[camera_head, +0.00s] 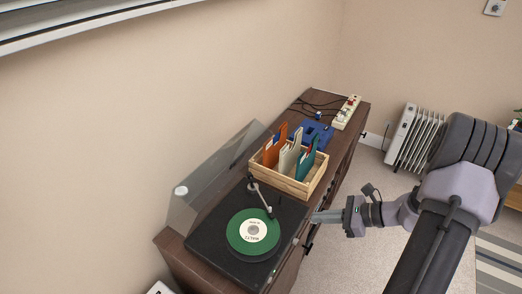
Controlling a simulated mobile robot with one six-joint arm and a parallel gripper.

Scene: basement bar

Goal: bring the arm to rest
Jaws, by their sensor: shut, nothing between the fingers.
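My arm comes in from the lower right of the head view and reaches left. My gripper (318,218) is shut and empty. Its tip is at the right edge of the record player (215,245), and I cannot tell whether it touches. The record player sits on a dark wooden cabinet (168,240) with its clear lid (205,180) raised. A green record (240,245) with a pale label lies on the platter. The tonearm (262,199) stands at the platter's far side.
A wooden crate (285,183) with several record sleeves stands behind the record player. A blue object (323,134), cables and a power strip (346,112) lie at the cabinet's far end. A white radiator (413,138) stands by the wall.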

